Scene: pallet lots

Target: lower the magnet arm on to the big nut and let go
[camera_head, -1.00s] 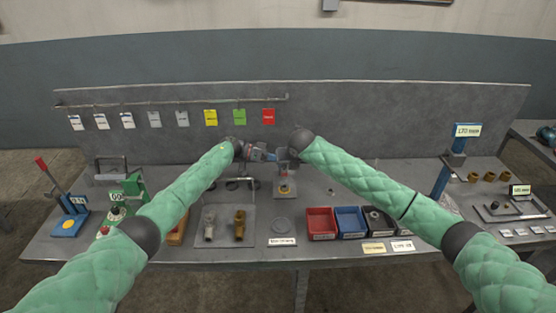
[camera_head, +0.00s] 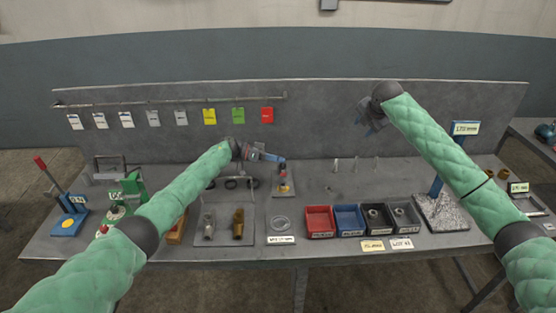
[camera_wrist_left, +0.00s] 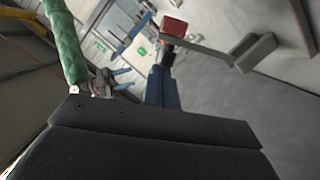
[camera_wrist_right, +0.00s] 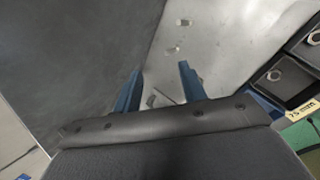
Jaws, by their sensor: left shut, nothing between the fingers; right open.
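In the left wrist view a red block (camera_wrist_left: 174,27) sits at the end of a grey arm (camera_wrist_left: 212,50), close by the fingertip. My left gripper (camera_head: 282,159) is shut and empty just above the stand; whether it touches is unclear. My right gripper (camera_head: 368,124) is open and empty, raised before the back panel, well right of the stand. I cannot make out the big nut under the magnet.
A red bin (camera_head: 320,220), a blue bin (camera_head: 350,221) and grey bins (camera_head: 378,219) stand front right of the stand. A tray (camera_head: 222,226) with brass and grey fittings lies front left. Small upright pegs (camera_head: 355,164) stand behind the bins. A round clear dish (camera_head: 280,223) is in front.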

